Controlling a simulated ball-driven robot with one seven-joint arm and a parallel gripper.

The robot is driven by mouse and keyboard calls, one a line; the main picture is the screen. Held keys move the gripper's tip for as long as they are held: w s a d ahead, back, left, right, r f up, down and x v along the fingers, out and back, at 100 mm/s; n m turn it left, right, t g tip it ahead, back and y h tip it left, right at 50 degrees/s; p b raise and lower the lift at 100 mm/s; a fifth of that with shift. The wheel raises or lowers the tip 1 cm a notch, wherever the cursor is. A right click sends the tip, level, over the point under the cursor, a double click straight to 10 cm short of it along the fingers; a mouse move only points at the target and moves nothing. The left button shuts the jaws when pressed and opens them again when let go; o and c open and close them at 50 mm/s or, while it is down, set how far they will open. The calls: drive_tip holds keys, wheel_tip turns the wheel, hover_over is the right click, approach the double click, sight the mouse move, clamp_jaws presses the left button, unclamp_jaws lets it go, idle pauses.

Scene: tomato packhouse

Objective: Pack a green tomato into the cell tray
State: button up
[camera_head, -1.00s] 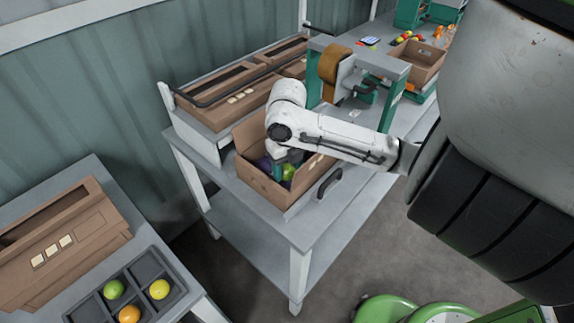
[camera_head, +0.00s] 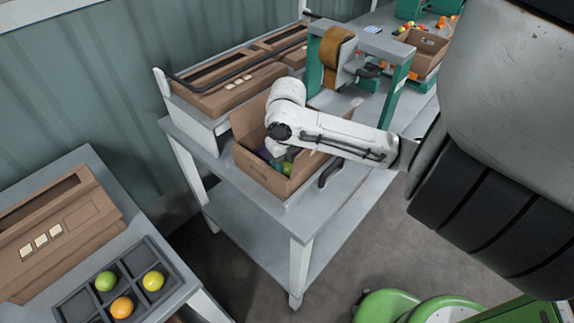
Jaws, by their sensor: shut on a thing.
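My gripper (camera_head: 284,161) reaches down into an open cardboard box (camera_head: 262,173) on the grey table. It is shut on a green tomato (camera_head: 287,169), which shows only in part at the fingers; the arm and the box wall hide the rest. The dark cell tray (camera_head: 83,301) lies at the lower left, well apart from my gripper. A green tomato (camera_head: 105,281), an orange tomato (camera_head: 122,307) and a yellow tomato (camera_head: 153,281) sit in separate cells of it. Other cells are empty.
Flat brown cartons (camera_head: 62,230) lie behind the tray. More brown cartons (camera_head: 225,92) stand behind the box under a dark rail. A tape dispenser (camera_head: 335,58) on a green-legged frame stands to the right of the box. A floor gap separates the two tables.

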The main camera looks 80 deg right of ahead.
idle(0.4)
drive_tip(key=o, duration=0.8)
drive_tip(key=shift+c, duration=0.2)
drive_tip(key=shift+c, duration=1.3)
drive_tip(key=shift+r, duration=0.1)
drive_tip(key=shift+r+p, duration=2.1)
drive_tip(key=shift+r, duration=0.85)
